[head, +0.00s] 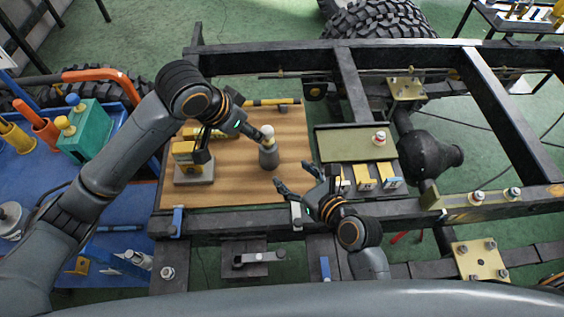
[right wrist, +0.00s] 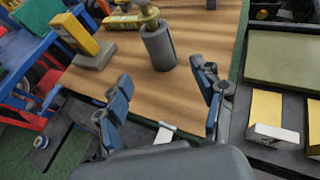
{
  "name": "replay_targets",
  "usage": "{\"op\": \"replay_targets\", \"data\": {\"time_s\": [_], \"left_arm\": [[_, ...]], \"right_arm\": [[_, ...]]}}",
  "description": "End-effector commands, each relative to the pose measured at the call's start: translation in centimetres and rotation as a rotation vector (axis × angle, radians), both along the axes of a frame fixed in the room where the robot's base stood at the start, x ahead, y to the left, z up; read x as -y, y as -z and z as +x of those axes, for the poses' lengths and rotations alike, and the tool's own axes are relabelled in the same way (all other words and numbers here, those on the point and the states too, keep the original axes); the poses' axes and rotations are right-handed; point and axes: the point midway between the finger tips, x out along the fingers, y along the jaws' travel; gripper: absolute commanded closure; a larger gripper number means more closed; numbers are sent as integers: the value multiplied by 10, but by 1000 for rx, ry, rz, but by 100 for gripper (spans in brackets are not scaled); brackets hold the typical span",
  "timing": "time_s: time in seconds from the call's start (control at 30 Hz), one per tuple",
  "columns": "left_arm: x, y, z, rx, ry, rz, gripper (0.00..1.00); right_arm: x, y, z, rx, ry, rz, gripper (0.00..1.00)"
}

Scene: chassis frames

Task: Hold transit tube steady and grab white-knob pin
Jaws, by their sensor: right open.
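A grey upright cylinder, which looks like the transit tube (head: 268,157), stands on the wooden board; it also shows in the right wrist view (right wrist: 160,48). A pale, yellowish piece with a light top (head: 267,132) rises from it; I cannot tell if this is the white-knob pin. My left gripper (head: 262,141) is at the tube's upper part, coming from the left; its fingers are too small to tell their grip. My right gripper (head: 294,179) is open and empty, to the lower right of the tube and apart from it. Its spread fingers show in the right wrist view (right wrist: 162,88).
The wooden board (head: 230,191) lies inside a dark chassis frame (head: 350,80). A yellow block on a grey base (head: 194,178) stands left of the tube. Yellow-and-white blocks (head: 365,180) and a green plate (head: 340,142) with a red-and-white knob (head: 379,138) lie right.

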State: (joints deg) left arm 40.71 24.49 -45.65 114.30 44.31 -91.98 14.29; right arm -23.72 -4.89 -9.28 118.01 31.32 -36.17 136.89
Motion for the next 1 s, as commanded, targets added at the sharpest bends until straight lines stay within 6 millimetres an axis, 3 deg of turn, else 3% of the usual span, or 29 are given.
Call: {"op": "replay_targets", "data": {"time_s": [0.6, 1.0], "left_arm": [[0, 0, 0, 0, 0, 0, 62], [0, 0, 0, 0, 0, 0, 62]], "right_arm": [[-51, 41, 88, 2, -5, -3, 32], [-58, 48, 100, 0, -3, -4, 32]]}}
